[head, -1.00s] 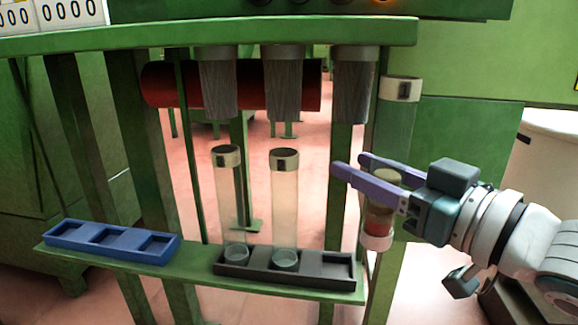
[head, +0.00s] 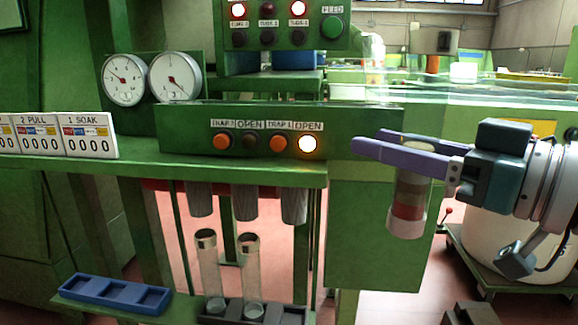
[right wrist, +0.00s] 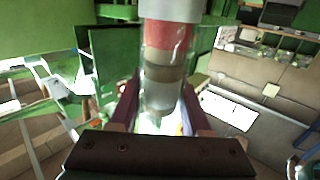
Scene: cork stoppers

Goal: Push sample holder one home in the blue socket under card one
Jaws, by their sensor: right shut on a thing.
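My right gripper (head: 385,143) is shut on a clear sample holder (head: 408,208), upright at the right of the green bench. The right wrist view shows the same holder (right wrist: 168,60) between the fingers. The blue rack (head: 115,294), with several sockets, lies on the low shelf at the lower left, away from the holder. The "1 SOAK" card (head: 90,135) stands on the ledge above it. The holder's number is not readable. My left gripper is not in view.
Two clear tubes (head: 208,270) stand in a dark rack (head: 292,315) right of the blue one. Grey sleeves (head: 245,203) hang from the ledge above them. A green panel (head: 180,128) with buttons and two gauges (head: 174,77) stand behind.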

